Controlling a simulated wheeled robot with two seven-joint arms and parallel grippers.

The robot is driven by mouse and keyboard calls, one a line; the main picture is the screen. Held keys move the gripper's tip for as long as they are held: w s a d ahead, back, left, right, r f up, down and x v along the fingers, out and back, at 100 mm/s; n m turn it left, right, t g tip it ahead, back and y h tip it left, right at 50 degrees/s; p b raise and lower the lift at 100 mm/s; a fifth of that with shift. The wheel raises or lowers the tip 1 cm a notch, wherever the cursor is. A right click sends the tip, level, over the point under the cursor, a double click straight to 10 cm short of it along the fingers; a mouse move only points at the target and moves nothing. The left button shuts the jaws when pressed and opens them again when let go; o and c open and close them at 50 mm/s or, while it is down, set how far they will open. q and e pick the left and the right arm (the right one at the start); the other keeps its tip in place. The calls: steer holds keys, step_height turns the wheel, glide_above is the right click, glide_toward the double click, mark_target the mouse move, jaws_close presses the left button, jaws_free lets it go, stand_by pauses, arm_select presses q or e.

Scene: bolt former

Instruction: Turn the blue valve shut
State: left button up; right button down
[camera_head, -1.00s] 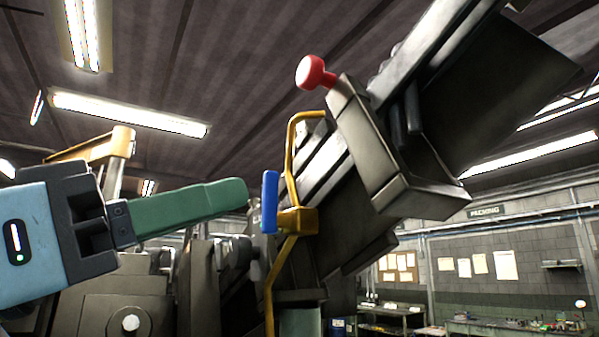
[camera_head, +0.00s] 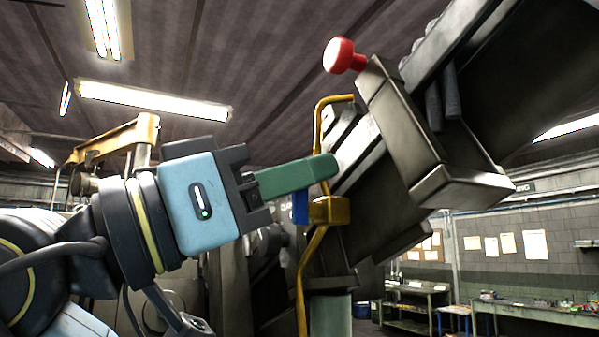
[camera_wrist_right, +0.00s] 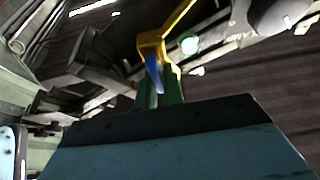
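The blue valve handle (camera_head: 300,208) sits on a yellow valve body (camera_head: 330,210) in a yellow pipe on the machine. In the head view the green fingers of my right gripper (camera_head: 325,168) hide its upper part. In the right wrist view the blue handle (camera_wrist_right: 154,70) shows between the two green fingers (camera_wrist_right: 160,93), one on each side. The fingers stand a little apart; I cannot tell whether either touches the handle. My left gripper is not in view.
A red knob (camera_head: 340,55) sticks out of the dark slanted machine housing (camera_head: 410,130) close to the right and above. The yellow pipe (camera_head: 318,125) runs above and below the valve. Workbenches (camera_head: 415,295) stand far behind at the right.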

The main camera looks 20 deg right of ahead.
steer(key=shift+n, duration=0.4)
steer(key=shift+w+f+n+t+y+b, duration=0.1)
steer(key=shift+w+n+t+y+b, duration=0.2)
steer(key=shift+n+t+b, duration=0.85)
steer(key=shift+w+f+n+t+y+p, duration=0.1)
steer(key=shift+w+n+t+y, duration=0.3)
steer(key=shift+n, duration=1.5)
steer(key=shift+w+f+n+t+y+b, duration=0.15)
steer(key=shift+n+t+b, duration=0.6)
steer(key=shift+n, duration=0.8)
steer(key=shift+r+t, duration=0.1)
steer(key=shift+t, duration=0.2)
steer(key=c, duration=1.5)
jaws_free()
steer(key=shift+s, duration=0.1)
